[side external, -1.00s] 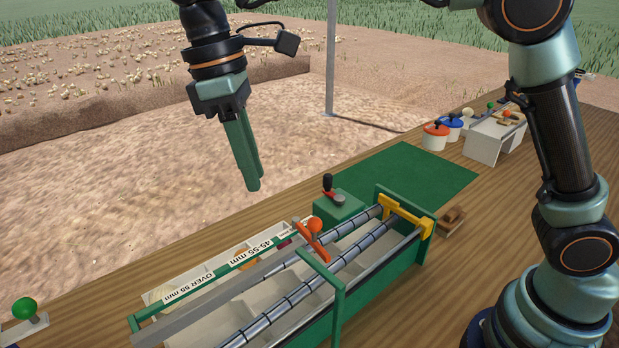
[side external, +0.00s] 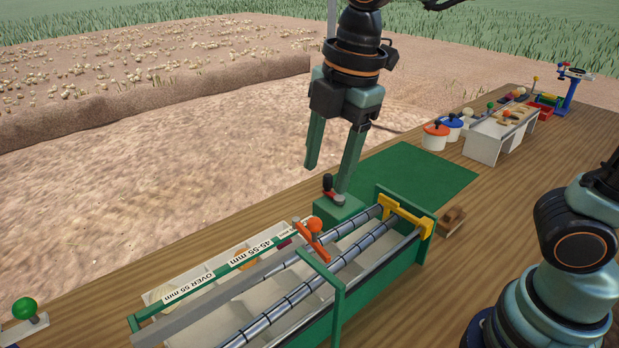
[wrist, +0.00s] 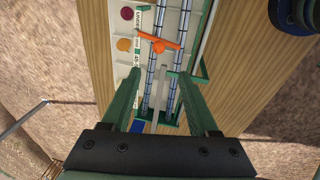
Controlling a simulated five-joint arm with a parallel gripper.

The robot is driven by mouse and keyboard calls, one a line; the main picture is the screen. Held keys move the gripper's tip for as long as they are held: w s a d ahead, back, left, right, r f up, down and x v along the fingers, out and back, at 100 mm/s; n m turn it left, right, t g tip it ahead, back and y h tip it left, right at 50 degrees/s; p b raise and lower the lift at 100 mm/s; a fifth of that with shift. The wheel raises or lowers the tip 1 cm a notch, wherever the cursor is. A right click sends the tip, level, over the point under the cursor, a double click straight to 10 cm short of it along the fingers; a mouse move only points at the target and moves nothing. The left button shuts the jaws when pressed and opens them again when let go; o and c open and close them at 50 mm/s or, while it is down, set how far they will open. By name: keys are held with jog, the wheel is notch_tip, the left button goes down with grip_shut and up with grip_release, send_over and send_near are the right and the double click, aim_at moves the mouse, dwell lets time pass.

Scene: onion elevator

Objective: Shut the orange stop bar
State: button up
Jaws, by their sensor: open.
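The orange stop bar (side external: 311,241) with its round orange knob (side external: 315,224) sits on the roller sorter (side external: 360,243). How far the bar is swung is hard to judge. In the wrist view my open fingers (wrist: 157,80) straddle the rollers, with the bar beyond the tips. No contact with the bar shows.
A yellow bracket (side external: 407,214) spans the sorter's right end. A green frame (side external: 335,290) rises at the front. Bins labelled by size (side external: 190,283) lie along the left. The green mat (side external: 420,175) is clear.

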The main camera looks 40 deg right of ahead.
aim_at(316, 220)
jog(key=f, duration=0.3)
jog(key=w+f, duration=0.1)
jog(key=f, duration=0.3)
jog(key=w+f, duration=0.1)
jog(key=f, duration=0.2)
jog(key=shift+f, duration=0.25)
grip_shut()
dwell(1.0)
